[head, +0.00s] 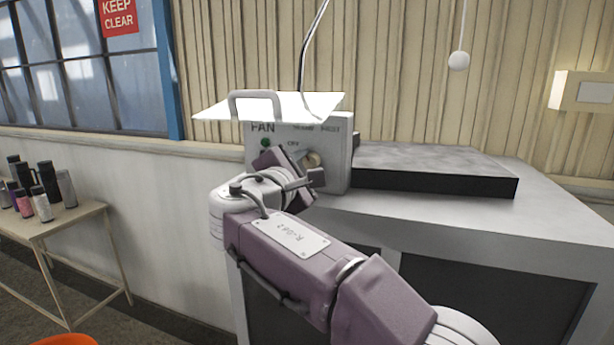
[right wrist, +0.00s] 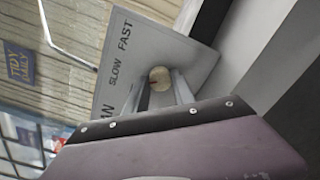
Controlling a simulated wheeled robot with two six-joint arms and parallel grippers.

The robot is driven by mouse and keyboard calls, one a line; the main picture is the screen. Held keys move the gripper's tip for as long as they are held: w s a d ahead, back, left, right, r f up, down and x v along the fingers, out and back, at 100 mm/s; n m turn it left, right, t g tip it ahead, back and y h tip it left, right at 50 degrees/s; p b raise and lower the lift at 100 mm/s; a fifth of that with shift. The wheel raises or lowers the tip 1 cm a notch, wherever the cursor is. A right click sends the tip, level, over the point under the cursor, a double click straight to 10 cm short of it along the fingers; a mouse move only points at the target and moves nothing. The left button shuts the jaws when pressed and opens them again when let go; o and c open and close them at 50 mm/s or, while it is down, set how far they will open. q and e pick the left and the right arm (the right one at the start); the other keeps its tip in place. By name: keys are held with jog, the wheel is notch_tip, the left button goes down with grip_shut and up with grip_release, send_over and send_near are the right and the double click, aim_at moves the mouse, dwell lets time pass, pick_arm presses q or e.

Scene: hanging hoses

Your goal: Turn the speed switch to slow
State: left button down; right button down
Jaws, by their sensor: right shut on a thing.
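The fan control box (head: 341,150) stands on the grey bench, its front panel lettered FAN. In the right wrist view its panel (right wrist: 140,62) shows the words SLOW and FAST. The round cream speed switch (head: 312,159) sits low on that panel; it also shows in the right wrist view (right wrist: 159,76), with a small dark red mark on it. Which word the mark points to I cannot tell. My right gripper (head: 303,168) is shut on the switch, one finger on each side in the right wrist view (right wrist: 159,92). My left gripper is out of view.
A white cover with a grey handle (head: 255,95) is raised over the box's front, above my right gripper. A flat dark-edged slab (head: 440,170) lies on the bench (head: 480,218) to the right. Bottles (head: 48,178) stand on a side table at the left.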

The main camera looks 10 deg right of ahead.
jog(key=shift+m+b, duration=0.65)
jog(key=shift+m, duration=0.45)
jog(key=c, duration=1.1)
grip_release()
jog(key=shift+w, duration=0.1)
jog(key=shift+o, duration=0.2)
jog(key=b+v, duration=0.2)
jog(key=v, duration=0.7)
